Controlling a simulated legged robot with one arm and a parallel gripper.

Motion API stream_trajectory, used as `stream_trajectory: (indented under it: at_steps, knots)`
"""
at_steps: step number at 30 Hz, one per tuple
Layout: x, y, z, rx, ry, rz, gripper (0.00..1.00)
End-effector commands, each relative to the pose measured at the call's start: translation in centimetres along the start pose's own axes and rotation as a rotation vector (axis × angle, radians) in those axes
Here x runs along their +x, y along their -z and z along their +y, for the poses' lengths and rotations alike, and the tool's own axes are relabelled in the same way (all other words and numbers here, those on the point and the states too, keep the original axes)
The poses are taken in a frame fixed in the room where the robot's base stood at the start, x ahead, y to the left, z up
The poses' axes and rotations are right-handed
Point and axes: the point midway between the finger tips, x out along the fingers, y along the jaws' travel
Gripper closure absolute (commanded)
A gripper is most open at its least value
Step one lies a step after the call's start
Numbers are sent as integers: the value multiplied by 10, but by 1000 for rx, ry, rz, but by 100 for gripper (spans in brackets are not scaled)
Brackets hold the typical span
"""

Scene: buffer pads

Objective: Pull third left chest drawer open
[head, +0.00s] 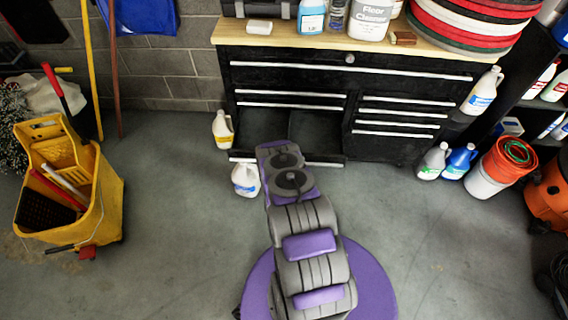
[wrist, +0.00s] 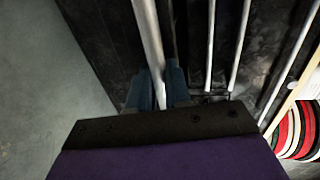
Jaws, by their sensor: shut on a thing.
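The black chest (head: 345,75) stands against the wall under a wooden top. Its third left drawer (head: 262,125) is pulled out, and its dark inside shows empty in the head view. The silver handle of this drawer (head: 325,164) runs along its front edge, with its middle hidden behind my arm. In the wrist view, the blue fingers of my gripper (wrist: 160,92) stand on both sides of the long silver handle (wrist: 149,40) and are shut on it. My gripper itself is hidden in the head view.
A white jug (head: 245,180) stands on the floor close to the open drawer's left front corner, and another jug (head: 222,130) stands left of the chest. A yellow mop bucket (head: 95,205) is at the left. Jugs and an orange-topped bucket (head: 490,170) are right. The floor between is clear.

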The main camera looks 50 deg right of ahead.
Motion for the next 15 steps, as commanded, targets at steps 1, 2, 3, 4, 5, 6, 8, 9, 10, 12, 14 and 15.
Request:
stream_trajectory:
  at_steps: [1, 2, 3, 4, 5, 6, 8, 9, 10, 12, 14, 15]
  knots:
    - [3, -4, -4, 1, 10, -9, 100]
    - [3, -4, -4, 2, 10, -10, 100]
    - [4, -4, -4, 3, 9, -11, 100]
    - [4, -3, -4, 3, 9, -11, 100]
    - [4, -3, -4, 4, 9, -10, 100]
    - [4, -3, -4, 4, 9, -10, 100]
    - [4, -2, -4, 3, 9, -8, 100]
    - [4, -2, -4, 3, 10, -7, 100]
    - [3, -2, -4, 2, 10, -6, 100]
    - [2, -2, -5, 1, 11, -4, 100]
    - [2, -1, -4, 0, 10, -2, 100]
    - [1, -1, -4, 0, 10, -1, 100]
